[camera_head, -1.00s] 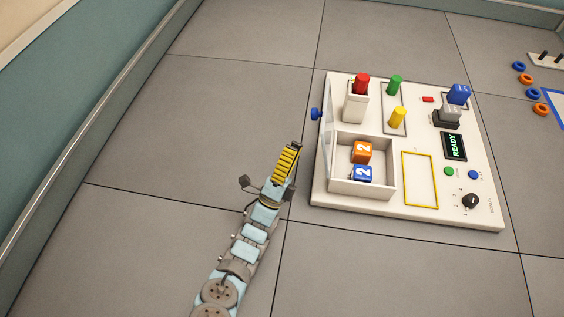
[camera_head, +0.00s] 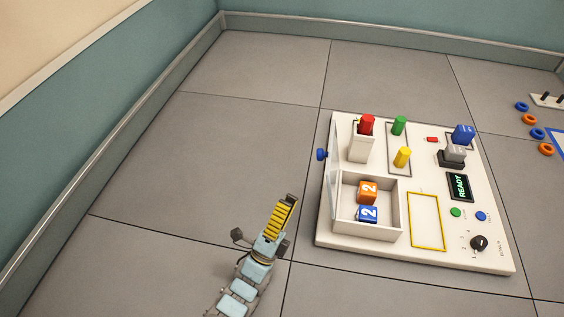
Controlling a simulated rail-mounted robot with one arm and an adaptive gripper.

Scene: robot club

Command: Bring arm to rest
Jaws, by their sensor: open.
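My gripper (camera_head: 281,216) is at the end of my arm (camera_head: 241,290), in the lower middle of the head view, left of the white task board (camera_head: 400,255). It points up and away over the grey floor. It appears empty and apart from the board. Its fingers are seen from a steep angle, with a yellow ribbed part showing.
The board carries a red cylinder (camera_head: 366,125), green cylinder (camera_head: 399,125), yellow cylinder (camera_head: 402,157), an orange cube (camera_head: 367,192) and blue cube (camera_head: 367,214) in an open box, and a READY display (camera_head: 459,187). Rings (camera_head: 529,119) lie right. Floor left is clear.

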